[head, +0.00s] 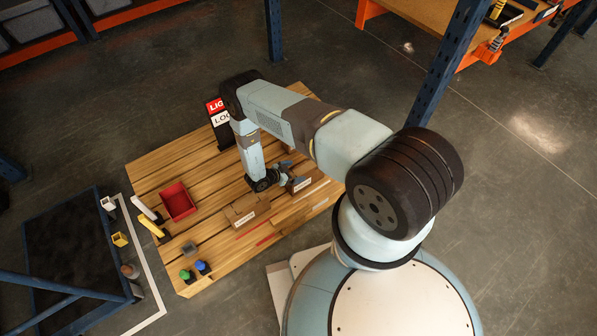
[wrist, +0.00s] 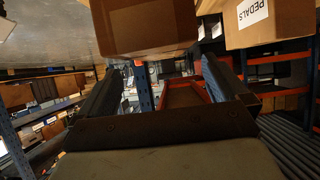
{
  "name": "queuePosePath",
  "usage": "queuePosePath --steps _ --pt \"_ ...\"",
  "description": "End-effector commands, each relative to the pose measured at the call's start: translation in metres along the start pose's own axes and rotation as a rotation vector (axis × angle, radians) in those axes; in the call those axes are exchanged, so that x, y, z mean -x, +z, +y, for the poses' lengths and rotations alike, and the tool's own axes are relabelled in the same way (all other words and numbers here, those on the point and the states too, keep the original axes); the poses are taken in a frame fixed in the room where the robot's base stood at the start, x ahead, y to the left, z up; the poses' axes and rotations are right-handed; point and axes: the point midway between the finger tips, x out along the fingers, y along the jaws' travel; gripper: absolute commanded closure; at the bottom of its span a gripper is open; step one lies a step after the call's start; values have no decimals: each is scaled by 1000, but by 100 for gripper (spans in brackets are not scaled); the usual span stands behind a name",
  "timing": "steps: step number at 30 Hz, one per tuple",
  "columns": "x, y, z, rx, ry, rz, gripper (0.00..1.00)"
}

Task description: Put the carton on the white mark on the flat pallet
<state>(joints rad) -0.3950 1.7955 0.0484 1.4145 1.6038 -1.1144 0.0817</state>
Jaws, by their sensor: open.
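Two brown cartons lie on the flat wooden pallet (head: 150,178) in the head view. One carton (head: 245,208) with a white label is near the pallet's middle. The other carton (head: 304,182), also labelled, is right beside my gripper (head: 283,168), which is low over the pallet. In the wrist view my gripper (wrist: 160,78) has its two dark fingers apart with nothing between them. A carton (wrist: 145,25) and a carton labelled PEDALS (wrist: 268,22) show at the top there, apart from the fingers. I cannot clearly make out the white mark; a small pale patch shows right of the cartons.
A red bin (head: 178,201), a black sign (head: 219,124) with red and white panels, and small blue and green items stand on the pallet. A dark blue-framed platform (head: 75,245) is at the left. Blue rack posts (head: 440,75) stand behind.

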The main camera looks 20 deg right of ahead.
Motion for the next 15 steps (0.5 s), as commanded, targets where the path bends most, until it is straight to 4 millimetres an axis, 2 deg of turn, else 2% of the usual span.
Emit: queuePosePath --steps 1,6,15 --pt "11 0 0 0 -1 -2 0" --pt "40 0 0 0 -1 -1 0" --pt "63 0 0 -1 1 1 0"
